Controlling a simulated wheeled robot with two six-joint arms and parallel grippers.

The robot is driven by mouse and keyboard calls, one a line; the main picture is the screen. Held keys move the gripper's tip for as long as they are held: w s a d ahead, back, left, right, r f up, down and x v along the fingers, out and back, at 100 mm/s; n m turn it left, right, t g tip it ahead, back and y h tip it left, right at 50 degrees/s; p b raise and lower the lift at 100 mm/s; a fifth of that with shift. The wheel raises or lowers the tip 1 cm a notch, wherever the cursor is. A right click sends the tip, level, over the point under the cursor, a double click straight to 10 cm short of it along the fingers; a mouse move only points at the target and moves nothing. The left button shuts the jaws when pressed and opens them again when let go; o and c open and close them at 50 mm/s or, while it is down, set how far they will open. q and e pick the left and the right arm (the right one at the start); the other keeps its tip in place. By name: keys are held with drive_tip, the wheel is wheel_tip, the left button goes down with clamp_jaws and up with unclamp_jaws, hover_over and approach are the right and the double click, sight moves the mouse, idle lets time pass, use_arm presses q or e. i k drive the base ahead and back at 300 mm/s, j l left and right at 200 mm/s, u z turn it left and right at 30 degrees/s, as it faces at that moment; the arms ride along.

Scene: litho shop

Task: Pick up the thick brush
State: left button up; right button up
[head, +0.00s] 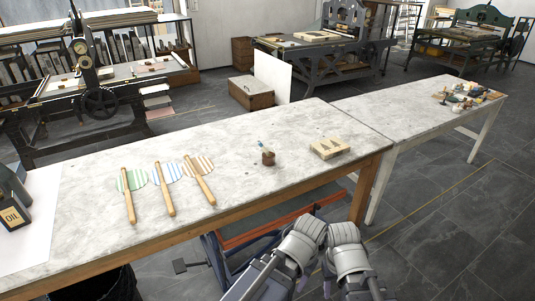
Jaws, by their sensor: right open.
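I cannot tell for sure which thing is the thick brush. A small brown round object (268,158) with a thin bluish tip stands on the near table, right of centre. Brush-like items may be in the small cluster (465,97) on the far table, too small to tell apart. My right gripper (328,284) is low at the bottom edge, mostly hidden, open and away from these things. My left gripper is not in view.
The near marble-topped table (230,195) is largely bare in the middle. A pale wooden block (328,148) lies near its right end. A black oil container (14,205) stands at the far left. The second table (390,110) adjoins at right. Presses stand behind.

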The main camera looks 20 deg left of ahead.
sight(262, 145)
drive_tip(key=i+z, duration=0.15)
drive_tip(key=i, duration=0.95)
